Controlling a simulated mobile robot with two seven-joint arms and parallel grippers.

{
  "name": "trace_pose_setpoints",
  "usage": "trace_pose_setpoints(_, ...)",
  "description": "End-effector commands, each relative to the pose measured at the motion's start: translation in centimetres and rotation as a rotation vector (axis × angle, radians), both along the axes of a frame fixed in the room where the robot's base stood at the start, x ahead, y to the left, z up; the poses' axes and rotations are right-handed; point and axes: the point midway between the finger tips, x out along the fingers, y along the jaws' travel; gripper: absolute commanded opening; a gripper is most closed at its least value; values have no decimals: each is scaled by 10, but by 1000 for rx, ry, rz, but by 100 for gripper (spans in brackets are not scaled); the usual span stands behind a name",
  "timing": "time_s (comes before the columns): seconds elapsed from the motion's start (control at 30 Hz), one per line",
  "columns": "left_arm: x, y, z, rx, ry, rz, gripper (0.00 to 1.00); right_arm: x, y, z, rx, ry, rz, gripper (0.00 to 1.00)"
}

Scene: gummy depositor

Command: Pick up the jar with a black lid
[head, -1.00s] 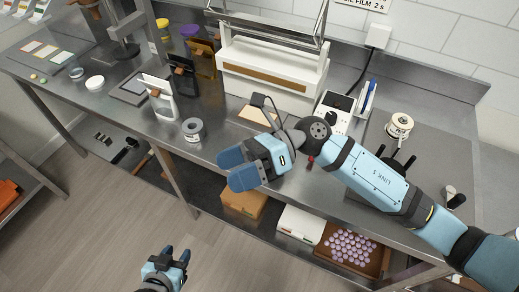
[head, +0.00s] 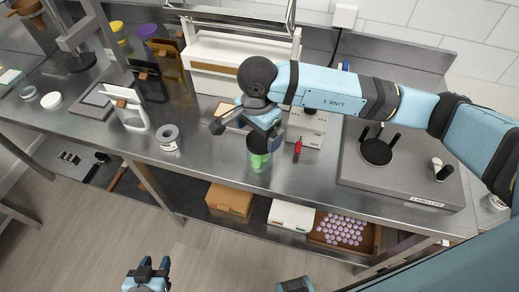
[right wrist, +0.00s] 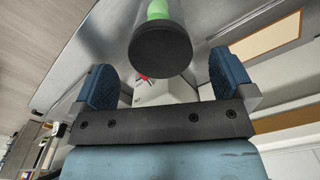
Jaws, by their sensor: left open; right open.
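The jar with a black lid (head: 258,159) stands on the steel counter near its front edge, with green showing through its side. In the right wrist view its round black lid (right wrist: 161,50) faces the camera, with a strip of green side above it. My right gripper (head: 263,136) is open over the jar and partly hides its top in the head view. In the right wrist view its blue fingers are spread on either side of the lid, with gaps showing. My left gripper (head: 149,267) is open and empty, low over the floor away from the counter.
A small red bottle (head: 298,147) stands right of the jar. A grey-lidded container (head: 168,137) stands to the left. Behind are a white machine (head: 230,84) and a white device (head: 308,127). Boxes (head: 229,199) and a tray (head: 372,238) lie on the lower shelf.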

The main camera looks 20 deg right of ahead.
Motion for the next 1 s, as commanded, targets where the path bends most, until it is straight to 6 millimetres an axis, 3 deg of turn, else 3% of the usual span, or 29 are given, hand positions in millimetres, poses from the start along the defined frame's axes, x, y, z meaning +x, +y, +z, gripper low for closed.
trace_pose_setpoints(0.33,0,0,9,0,1,0,43,0,-2,-31,2,3,-2,100)
trace_pose_setpoints(0.6,0,0,20,0,0,1,43,0,-5,-68,4,2,-1,100)
trace_pose_setpoints(0.87,0,0,20,0,0,1,43,1,-5,-73,4,0,0,100)
trace_pose_setpoints(1.0,0,0,19,0,0,1,43,1,-5,-73,4,0,0,72)
